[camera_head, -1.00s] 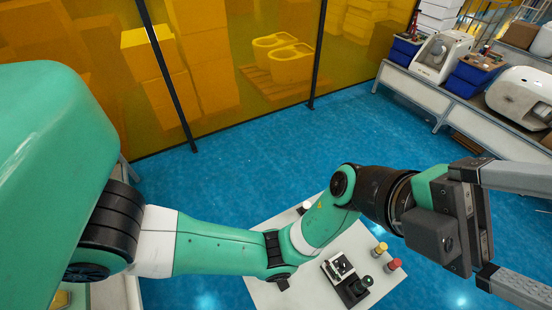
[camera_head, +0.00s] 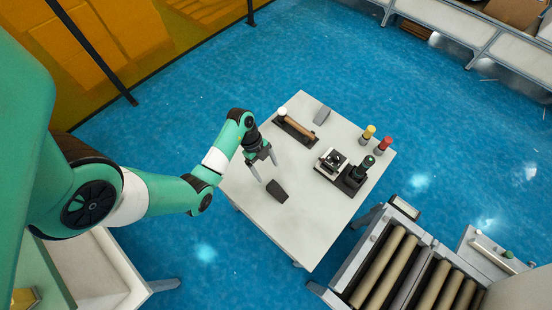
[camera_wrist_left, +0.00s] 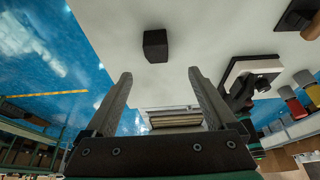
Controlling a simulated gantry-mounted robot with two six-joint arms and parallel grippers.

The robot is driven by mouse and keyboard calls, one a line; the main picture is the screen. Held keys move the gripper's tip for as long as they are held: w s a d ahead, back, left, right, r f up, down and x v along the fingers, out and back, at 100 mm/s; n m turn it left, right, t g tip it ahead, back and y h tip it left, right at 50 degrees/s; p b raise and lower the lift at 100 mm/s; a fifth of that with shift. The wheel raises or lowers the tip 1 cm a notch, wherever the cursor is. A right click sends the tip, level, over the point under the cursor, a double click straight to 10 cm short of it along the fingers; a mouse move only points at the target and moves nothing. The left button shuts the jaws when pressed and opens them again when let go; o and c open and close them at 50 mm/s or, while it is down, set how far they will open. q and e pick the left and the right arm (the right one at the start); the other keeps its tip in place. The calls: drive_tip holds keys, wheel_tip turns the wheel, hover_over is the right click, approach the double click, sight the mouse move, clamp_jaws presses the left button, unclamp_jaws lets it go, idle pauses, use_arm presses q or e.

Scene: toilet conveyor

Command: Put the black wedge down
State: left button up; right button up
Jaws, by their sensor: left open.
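The black wedge (camera_head: 277,191) lies on the white table (camera_head: 302,232), near its left front edge in the head view. My left gripper (camera_head: 266,169) is open and empty close to the wedge, with its fingers pointing down toward the table. In the left wrist view, the black wedge (camera_wrist_left: 155,46) sits beyond the open fingertips (camera_wrist_left: 160,73), apart from them, with nothing between the fingers. My right gripper is not in view.
A wooden-handled tool (camera_head: 297,127) and grey block (camera_head: 322,115) lie at the back. A black-and-white device (camera_head: 333,161), a yellow-topped piece (camera_head: 368,133) and a red-topped piece (camera_head: 384,144) stand right. A roller conveyor (camera_head: 385,265) is at front right. The table's middle is clear.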

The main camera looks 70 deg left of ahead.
sight(275, 188)
use_arm(q)
drive_tip(key=b+x, duration=0.3)
drive_tip(key=x, duration=0.3)
drive_tip(key=shift+s+d+b, duration=0.1)
drive_tip(key=shift+b, duration=0.2)
drive_tip(key=shift+d+f, duration=0.1)
drive_tip(key=b+x, duration=0.2)
drive_tip(key=x, duration=0.1)
drive_tip(key=b+x, duration=0.2)
drive_tip(key=shift+d+f, duration=0.1)
drive_tip(key=shift+d, duration=0.25)
drive_tip(key=shift+c, duration=0.4)
clamp_jaws()
